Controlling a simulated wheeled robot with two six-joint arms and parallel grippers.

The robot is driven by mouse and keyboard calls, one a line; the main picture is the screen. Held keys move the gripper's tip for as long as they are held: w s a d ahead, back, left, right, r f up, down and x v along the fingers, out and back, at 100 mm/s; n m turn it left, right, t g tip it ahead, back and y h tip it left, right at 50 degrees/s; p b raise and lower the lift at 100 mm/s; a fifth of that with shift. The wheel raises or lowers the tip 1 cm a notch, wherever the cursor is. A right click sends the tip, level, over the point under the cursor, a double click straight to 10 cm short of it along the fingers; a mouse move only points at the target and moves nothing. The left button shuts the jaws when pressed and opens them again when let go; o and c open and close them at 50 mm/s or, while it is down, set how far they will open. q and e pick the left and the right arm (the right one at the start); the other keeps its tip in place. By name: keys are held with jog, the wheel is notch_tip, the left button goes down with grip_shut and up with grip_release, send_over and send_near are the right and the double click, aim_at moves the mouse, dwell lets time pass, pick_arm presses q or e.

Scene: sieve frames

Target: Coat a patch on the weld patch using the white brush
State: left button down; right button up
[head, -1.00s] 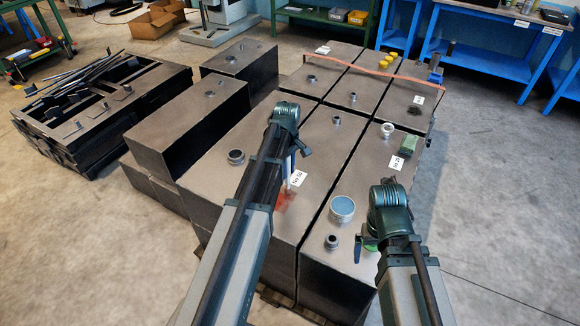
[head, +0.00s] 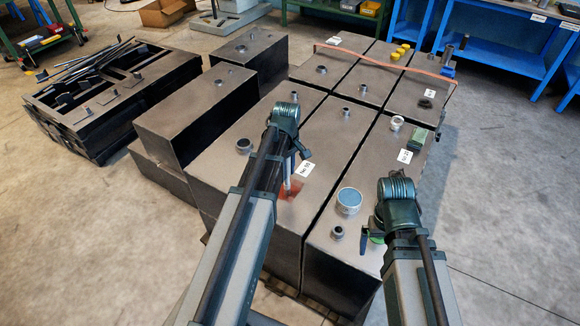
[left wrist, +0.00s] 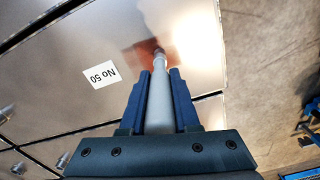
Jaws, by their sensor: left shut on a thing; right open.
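The weld patch (head: 296,188) is a reddish-brown spot on top of a dark metal tank, beside a white "No 50" label. It also shows in the left wrist view (left wrist: 138,57). My left gripper (head: 287,160) is over that tank, shut on the white brush (left wrist: 160,100). The brush points away from the gripper, and its tip lies over the patch; whether it touches is unclear. The gripper's arm hides much of the brush in the head view. My right gripper (head: 370,236) is open, low over the neighbouring tank near a green thing that it partly hides.
A round tin with a blue top (head: 348,201) and a short pipe stub (head: 338,232) stand close to my right gripper. A reddish strip (head: 385,64) crosses the rear tanks.

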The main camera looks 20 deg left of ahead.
pick_arm(q)
jog(key=shift+s, duration=0.15)
jog(key=w, duration=0.7)
jog(key=shift+w, duration=0.35)
dwell(2.1)
jog(key=shift+r, duration=0.1)
notch_tip(320, 180, up, 6)
jog(key=p, duration=0.6)
